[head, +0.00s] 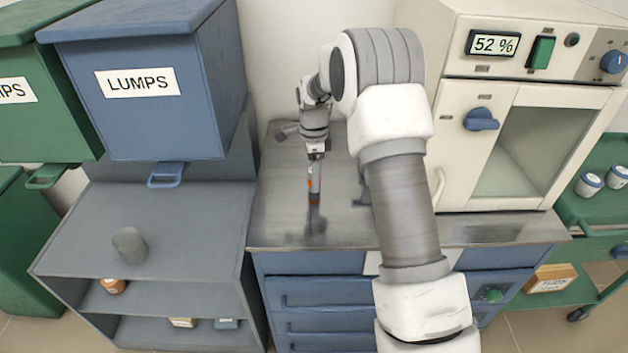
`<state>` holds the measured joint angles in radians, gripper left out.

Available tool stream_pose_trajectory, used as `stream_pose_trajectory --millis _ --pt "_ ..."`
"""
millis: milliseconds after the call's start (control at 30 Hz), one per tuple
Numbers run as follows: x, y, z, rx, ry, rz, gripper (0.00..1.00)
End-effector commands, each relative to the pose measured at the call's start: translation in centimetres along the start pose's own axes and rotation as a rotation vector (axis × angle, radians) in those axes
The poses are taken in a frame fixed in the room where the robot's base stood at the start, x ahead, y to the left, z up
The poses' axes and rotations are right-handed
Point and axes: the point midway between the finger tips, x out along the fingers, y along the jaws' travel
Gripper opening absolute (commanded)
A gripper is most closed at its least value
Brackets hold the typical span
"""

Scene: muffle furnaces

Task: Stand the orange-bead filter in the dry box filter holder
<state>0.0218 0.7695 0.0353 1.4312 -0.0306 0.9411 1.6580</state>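My gripper (315,158) points down over the metal bench top, left of the dry box. It appears shut on the upper end of a slim upright tube with an orange band, the orange-bead filter (314,182). A dark shape lies just below the tube; I cannot tell whether it is a shadow, a reflection or a part, or whether the tube touches the bench. The cream dry box (462,150) has a 52 % display and a glazed front. A small dark stand (362,192), partly behind my arm, may be the filter holder; I cannot tell.
A blue LUMPS bin (150,120) hangs over a grey shelf unit (75,245) carrying a grey cylinder (129,244). A green cart (600,210) with jars stands at right. My arm hides part of the bench.

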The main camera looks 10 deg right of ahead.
Motion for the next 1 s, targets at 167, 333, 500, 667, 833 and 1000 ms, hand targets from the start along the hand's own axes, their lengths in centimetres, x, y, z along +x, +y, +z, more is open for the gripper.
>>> stream_pose_trajectory --millis 167,333,500,667,833,1000 --pt "0.0 0.0 0.0 0.0 0.0 0.0 0.43" --pt "0.0 0.0 0.0 0.0 0.0 0.0 0.12" --pt "-0.1 0.0 0.0 0.0 0.0 0.0 0.0" --pt "-0.1 0.0 0.0 0.0 0.0 0.0 0.0" --pt "-0.6 0.0 0.0 0.0 0.0 -0.001 0.0" --pt "-2.4 -0.1 0.0 0.001 -0.001 -0.003 0.0"
